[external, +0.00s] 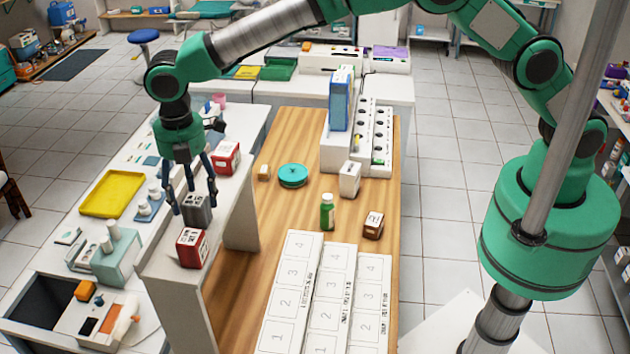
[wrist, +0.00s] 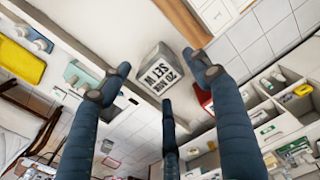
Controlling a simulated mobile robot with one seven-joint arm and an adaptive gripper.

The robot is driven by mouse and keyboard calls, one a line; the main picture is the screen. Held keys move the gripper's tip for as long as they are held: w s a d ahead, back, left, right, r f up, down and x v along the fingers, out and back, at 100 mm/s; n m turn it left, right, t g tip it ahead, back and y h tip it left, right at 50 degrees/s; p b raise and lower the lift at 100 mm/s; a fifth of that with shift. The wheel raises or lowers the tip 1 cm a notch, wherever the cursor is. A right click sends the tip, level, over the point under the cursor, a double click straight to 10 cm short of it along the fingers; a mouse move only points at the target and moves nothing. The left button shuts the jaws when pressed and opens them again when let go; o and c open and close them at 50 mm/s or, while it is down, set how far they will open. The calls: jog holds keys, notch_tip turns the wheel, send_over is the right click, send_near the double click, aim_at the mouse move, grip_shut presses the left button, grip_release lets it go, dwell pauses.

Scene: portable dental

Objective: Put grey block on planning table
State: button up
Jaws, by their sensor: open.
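The grey block (external: 197,209) stands on the raised white shelf on the left, between two red-and-white blocks. In the wrist view the grey block (wrist: 160,72) shows its lettered face beyond the spread blue fingers. My gripper (external: 194,197) points down at the block, with fingers on either side of its upper part. It is open in the wrist view (wrist: 160,82) too; I cannot tell whether any finger touches the block. The wooden table (external: 265,235), which may be the planning table, lies right of the shelf.
A red block (external: 192,248) stands close in front of the grey block and another (external: 226,158) behind it. The wooden table holds numbered white cards (external: 290,290), a green bottle (external: 327,212), a teal disc (external: 292,176) and a white box (external: 350,179). Bare wood shows left of the bottle.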

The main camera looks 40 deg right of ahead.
aim_at(194, 200)
notch_tip(194, 200, up, 9)
jog(key=b, duration=0.1)
jog(key=shift+f, duration=0.2)
dwell(0.6)
jog(key=shift+w, duration=0.1)
dwell(0.3)
